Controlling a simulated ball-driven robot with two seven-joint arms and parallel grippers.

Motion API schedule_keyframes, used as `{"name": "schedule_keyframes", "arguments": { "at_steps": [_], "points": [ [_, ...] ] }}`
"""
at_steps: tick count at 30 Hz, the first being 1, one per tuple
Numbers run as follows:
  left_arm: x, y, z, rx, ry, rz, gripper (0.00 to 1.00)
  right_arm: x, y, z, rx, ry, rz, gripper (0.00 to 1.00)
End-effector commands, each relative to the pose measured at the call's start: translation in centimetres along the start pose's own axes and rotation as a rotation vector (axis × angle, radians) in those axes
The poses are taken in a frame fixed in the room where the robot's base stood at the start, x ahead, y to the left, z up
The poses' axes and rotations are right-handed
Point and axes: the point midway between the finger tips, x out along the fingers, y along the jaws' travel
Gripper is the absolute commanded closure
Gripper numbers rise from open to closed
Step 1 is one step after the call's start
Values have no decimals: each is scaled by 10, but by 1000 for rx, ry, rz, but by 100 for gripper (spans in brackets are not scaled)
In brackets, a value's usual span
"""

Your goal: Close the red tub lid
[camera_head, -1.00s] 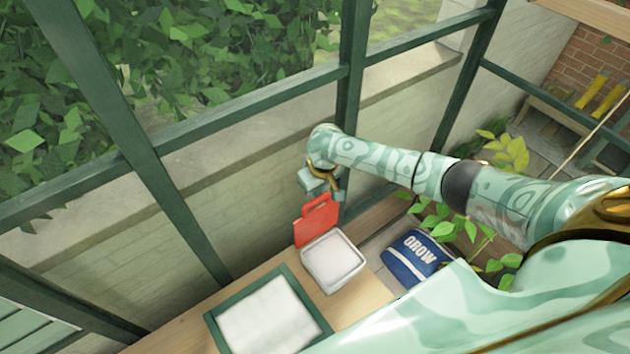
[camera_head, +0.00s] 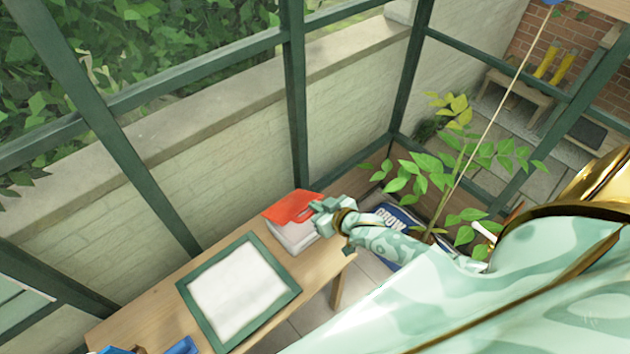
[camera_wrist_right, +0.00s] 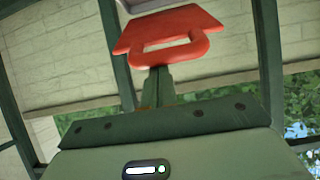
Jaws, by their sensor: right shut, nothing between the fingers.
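The red lid (camera_head: 287,206) lies over the white tub (camera_head: 291,238) at the right end of the wooden bench, nearly flat. I cannot tell whether it sits fully down on the rim. My right gripper (camera_head: 318,208) is shut and empty at the lid's right edge, by its handle. In the right wrist view, the lid (camera_wrist_right: 128,40) with its slotted handle is just beyond the shut fingertips (camera_wrist_right: 155,72); whether they touch it is unclear. A pale strip of the tub (camera_wrist_right: 145,5) shows at the top there. My left gripper is out of view.
A green-framed tray of white material (camera_head: 205,325) lies on the bench (camera_head: 150,313) left of the tub. A blue GROW bag (camera_head: 390,215) and a leafy plant (camera_head: 430,170) are to the right. Green window frames (camera_head: 297,110) and a wall stand behind. Blue items (camera_head: 183,346) show at bottom left.

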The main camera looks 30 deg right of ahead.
Motion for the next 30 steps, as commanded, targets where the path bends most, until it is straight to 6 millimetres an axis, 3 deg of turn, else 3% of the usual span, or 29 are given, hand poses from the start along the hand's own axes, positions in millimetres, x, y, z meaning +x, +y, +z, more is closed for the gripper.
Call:
{"name": "schedule_keyframes", "arguments": {
  "at_steps": [1, 12, 21, 30],
  "points": [
    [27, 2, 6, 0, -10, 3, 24, 8, -1, 25, 7, 37, 0, 100],
    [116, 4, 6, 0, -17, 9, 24, 10, 1, 94, 3, 368, 1, 100],
    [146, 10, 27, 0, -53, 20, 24, 17, 1, 126, 1, 396, -2, 100],
    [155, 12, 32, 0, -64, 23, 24, 23, 1, 140, 0, 397, -2, 100]
  ]
}}
